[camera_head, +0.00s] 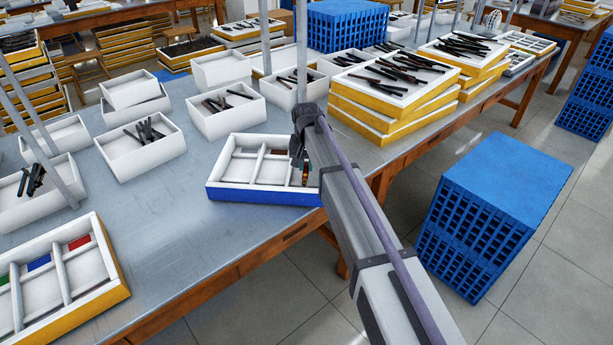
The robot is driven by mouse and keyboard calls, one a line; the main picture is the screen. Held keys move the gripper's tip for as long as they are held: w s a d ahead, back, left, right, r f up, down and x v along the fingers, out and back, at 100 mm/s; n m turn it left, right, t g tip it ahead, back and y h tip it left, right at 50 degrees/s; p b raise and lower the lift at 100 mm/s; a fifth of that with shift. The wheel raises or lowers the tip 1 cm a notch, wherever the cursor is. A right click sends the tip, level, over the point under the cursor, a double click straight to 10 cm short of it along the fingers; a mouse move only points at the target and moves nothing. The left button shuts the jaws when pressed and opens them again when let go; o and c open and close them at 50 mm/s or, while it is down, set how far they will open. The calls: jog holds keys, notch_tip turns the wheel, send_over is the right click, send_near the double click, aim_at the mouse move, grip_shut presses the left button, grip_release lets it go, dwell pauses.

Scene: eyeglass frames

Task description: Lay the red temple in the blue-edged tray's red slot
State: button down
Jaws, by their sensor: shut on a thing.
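The blue-edged tray (262,196) lies on the grey table near its front edge, with white dividers making several compartments. My gripper (303,158) is over the right part of this tray, with its fingers pointing down. It is shut on a slim reddish-brown piece, the red temple (305,174), of which only a small part shows just below the fingers, over or in a right-hand compartment. My gripper and arm hide much of the tray's right end. The red slot cannot be made out, and I cannot tell whether the temple touches the tray floor.
A yellow-edged tray (118,297) with green, blue and red patches stands at front left. White bins (223,119), some holding dark temples, stand behind. Stacked yellow-edged trays (385,128) stand to the right. Thin posts rise from the table. Blue crates (475,235) stand on the floor.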

aim_at(306, 168)
notch_tip(306, 168, down, 2)
jog(key=shift+f+b, duration=0.25)
jog(key=shift+b, duration=0.15)
jog(key=shift+r+p, duration=0.3)
jog(key=shift+f, duration=0.25)
jog(key=c, duration=1.1)
grip_release()
jog(key=shift+o, duration=0.2)
notch_tip(306, 168, up, 13)
jog(key=p, duration=1.2)
jog(key=s+d, duration=1.1)
jog(key=s, duration=0.4)
jog(key=s+d, duration=1.1)
jog(key=s, duration=0.4)
jog(key=shift+s+d+f, duration=0.2)
jog(key=shift+d+f, duration=0.05)
jog(key=shift+d, duration=0.15)
jog(key=shift+f, duration=0.1)
